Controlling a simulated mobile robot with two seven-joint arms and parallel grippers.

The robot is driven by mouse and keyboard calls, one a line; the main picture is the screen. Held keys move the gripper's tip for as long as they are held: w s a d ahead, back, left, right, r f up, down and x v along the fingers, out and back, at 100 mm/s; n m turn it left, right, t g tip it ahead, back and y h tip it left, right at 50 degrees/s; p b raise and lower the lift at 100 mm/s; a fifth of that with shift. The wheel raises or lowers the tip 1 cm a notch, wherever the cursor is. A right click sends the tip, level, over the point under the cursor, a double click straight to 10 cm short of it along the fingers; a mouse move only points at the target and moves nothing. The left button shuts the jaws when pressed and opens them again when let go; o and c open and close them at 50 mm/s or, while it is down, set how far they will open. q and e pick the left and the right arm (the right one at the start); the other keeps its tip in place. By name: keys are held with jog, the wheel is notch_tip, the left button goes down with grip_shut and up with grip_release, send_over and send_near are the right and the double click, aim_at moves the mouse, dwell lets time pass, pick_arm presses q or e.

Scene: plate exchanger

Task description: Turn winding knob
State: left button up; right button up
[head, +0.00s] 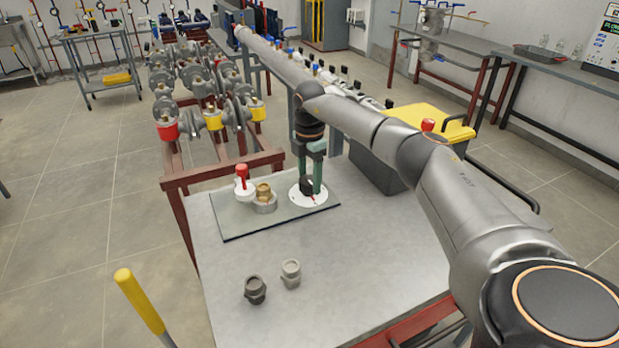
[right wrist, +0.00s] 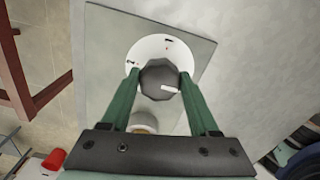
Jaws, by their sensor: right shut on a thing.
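The winding knob is a dark faceted knob (head: 307,187) on a white round dial (head: 322,196) with small red marks. The dial sits on a flat grey plate (head: 235,228) on the table. My right gripper (head: 312,180) comes down from above with its green fingers on either side of the knob. In the right wrist view the knob (right wrist: 160,80) sits between the two fingertips (right wrist: 160,84), which are shut on it. A white pointer mark on the knob faces right and slightly down. My left gripper is not in view.
On the same plate stand a white fitting with a red top (head: 242,180) and a brass fitting (head: 264,196). Two loose fittings, dark (head: 255,290) and grey (head: 291,273), stand on the table front. A yellow-lidded bin (head: 425,128) is behind my right arm.

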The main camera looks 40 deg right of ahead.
jog(key=shift+c, duration=1.3)
